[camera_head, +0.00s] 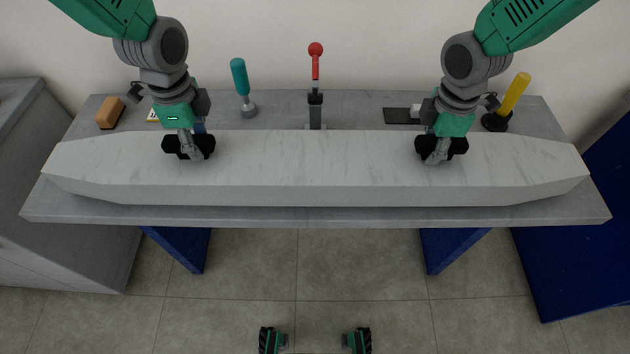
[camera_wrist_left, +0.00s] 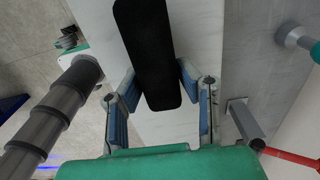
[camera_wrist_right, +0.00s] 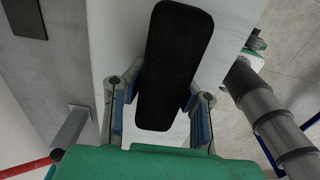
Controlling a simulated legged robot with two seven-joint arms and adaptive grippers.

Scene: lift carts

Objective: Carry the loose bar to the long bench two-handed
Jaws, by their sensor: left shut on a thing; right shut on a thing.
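The bar (camera_head: 315,168) is long and pale, with tapered ends and black handles. It lies lengthwise over the long grey bench (camera_head: 315,217); I cannot tell whether it touches the top. My left gripper (camera_head: 188,147) is shut on the left black handle, which shows between the fingers in the left wrist view (camera_wrist_left: 147,50). My right gripper (camera_head: 441,149) is shut on the right black handle, which also shows in the right wrist view (camera_wrist_right: 173,65). The bar looks level.
Behind the bar on the bench are an orange-brown block (camera_head: 110,112), a teal-handled tool (camera_head: 241,82), a red-knobbed lever (camera_head: 315,75), a dark flat plate (camera_head: 398,115) and a yellow-handled tool (camera_head: 512,96). A grey cabinet (camera_head: 60,200) stands left; a blue unit (camera_head: 585,225) stands right.

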